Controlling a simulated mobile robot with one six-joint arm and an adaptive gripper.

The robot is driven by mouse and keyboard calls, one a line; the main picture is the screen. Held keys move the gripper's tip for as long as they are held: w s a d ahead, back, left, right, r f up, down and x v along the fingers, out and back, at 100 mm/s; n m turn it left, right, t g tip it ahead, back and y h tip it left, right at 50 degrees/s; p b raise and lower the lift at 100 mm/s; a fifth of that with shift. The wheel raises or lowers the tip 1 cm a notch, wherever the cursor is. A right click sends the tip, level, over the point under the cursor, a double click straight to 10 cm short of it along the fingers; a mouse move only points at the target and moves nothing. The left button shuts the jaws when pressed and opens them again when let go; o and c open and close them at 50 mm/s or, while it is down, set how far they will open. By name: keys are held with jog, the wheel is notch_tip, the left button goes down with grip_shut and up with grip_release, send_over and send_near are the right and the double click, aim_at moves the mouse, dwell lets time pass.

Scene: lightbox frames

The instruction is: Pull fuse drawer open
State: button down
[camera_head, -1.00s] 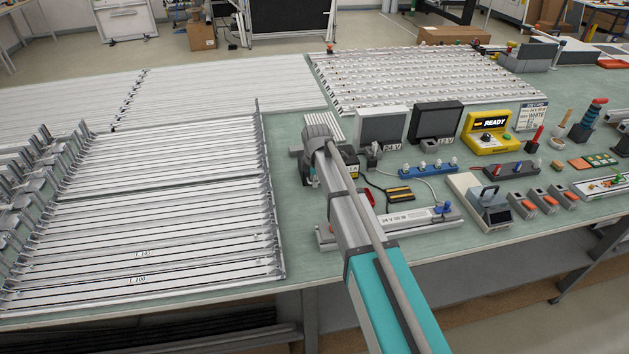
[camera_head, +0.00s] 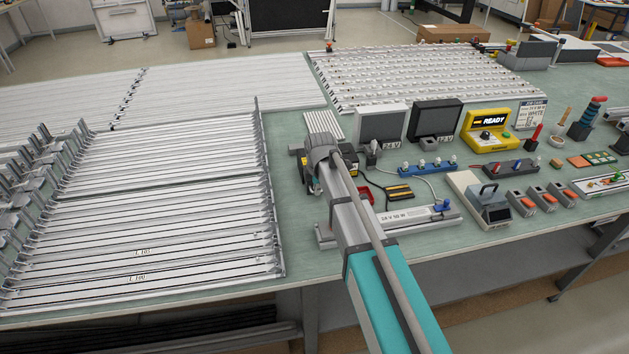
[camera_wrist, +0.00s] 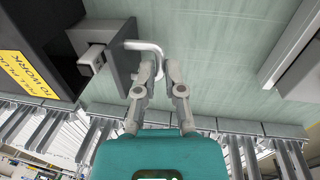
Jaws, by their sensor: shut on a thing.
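In the wrist view, the fuse drawer's grey front plate (camera_wrist: 108,40) stands beside a dark box (camera_wrist: 40,25) with a yellow label (camera_wrist: 22,77) reading in part "TO WORK". A bent metal handle (camera_wrist: 142,46) sticks out from the plate. My gripper (camera_wrist: 157,66) is shut on this handle near its bend. A gap seems to show between plate and box, but I cannot tell how far the drawer is out. In the head view my own arm hides the drawer and my fingers; part of the dark box (camera_head: 352,160) shows behind the wrist.
A long grey rail unit (camera_head: 420,215) lies close to the right of my arm. Racks of metal profiles (camera_head: 160,200) fill the left.

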jog(key=shift+s+d, duration=0.2)
jog(key=shift+s, duration=0.45)
jog(key=shift+w, duration=0.1)
jog(key=c, duration=1)
grip_release()
jog(key=shift+r, duration=0.1)
